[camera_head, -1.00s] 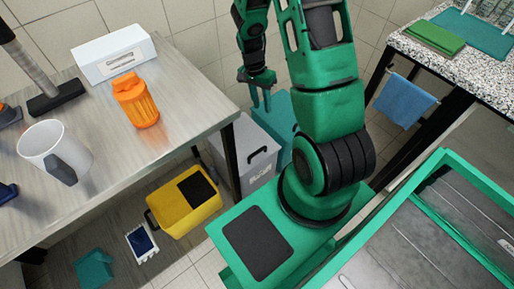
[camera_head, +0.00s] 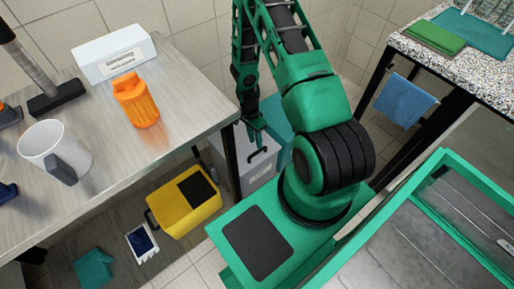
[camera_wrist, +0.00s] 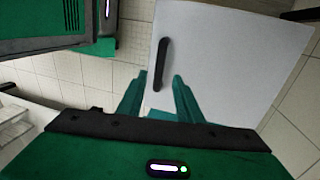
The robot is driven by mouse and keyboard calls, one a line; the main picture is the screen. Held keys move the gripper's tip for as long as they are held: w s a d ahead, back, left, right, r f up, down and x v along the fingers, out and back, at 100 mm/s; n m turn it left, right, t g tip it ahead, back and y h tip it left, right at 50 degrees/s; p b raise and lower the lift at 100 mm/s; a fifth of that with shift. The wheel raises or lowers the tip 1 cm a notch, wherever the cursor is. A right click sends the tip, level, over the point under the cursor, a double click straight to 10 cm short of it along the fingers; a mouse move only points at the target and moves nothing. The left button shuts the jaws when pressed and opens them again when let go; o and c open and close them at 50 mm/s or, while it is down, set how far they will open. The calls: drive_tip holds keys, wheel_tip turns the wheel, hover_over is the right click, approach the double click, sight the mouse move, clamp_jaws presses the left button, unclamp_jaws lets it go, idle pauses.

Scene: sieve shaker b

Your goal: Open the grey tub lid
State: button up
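The grey tub (camera_head: 259,176) stands on the floor beside the steel table, with its lid down as far as I can see. Its pale lid (camera_wrist: 225,50) fills much of the wrist view, with a dark bar handle (camera_wrist: 161,63). In the head view my gripper (camera_head: 257,143) is over the tub, close to the handle, and my arm hides part of the tub. In the wrist view my gripper (camera_wrist: 159,78) has its two green fingers apart, with the handle just ahead, roughly between their tips. I cannot tell whether they touch it. The gripper holds nothing.
The steel table (camera_head: 180,95) and its leg stand close to the left of the tub. A yellow tub (camera_head: 183,214) is on the floor to the left. A speckled counter (camera_head: 465,75) with a blue towel (camera_head: 404,100) stands at the right.

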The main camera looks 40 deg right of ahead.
drive_tip(key=shift+s+f, duration=0.2)
drive_tip(key=shift+f, duration=0.7)
drive_tip(key=shift+s+f, duration=0.15)
drive_tip(key=shift+f, duration=0.7)
drive_tip(key=shift+s+f, duration=0.2)
drive_tip(key=shift+f, duration=0.7)
